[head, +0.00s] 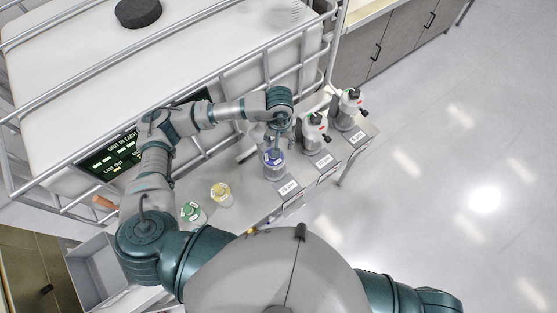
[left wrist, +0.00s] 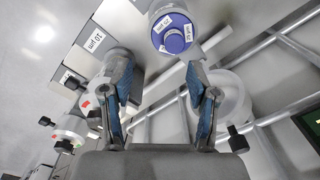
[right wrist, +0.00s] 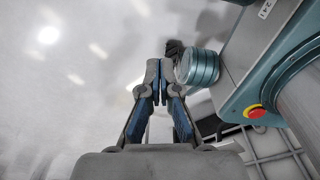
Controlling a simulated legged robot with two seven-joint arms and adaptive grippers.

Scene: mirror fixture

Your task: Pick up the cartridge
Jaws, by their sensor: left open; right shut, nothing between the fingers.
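A clear cartridge with a blue cap (head: 274,158) stands on the grey bench below my left gripper (head: 275,132). Its blue cap also shows in the left wrist view (left wrist: 175,42), beyond the fingertips. My left gripper (left wrist: 158,68) is open, with nothing between its fingers. A yellow-capped cartridge (head: 221,192) and a green-capped cartridge (head: 191,212) stand further left on the bench. My right gripper (right wrist: 160,68) is shut and empty, away from the cartridges; the head view does not show it.
Two white bottle-like units (head: 313,135) (head: 348,110) stand at the bench's right end, close to my left gripper. A large white tank in a metal cage (head: 130,65) is behind. A grey tray (head: 100,268) is at lower left. Open floor lies right.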

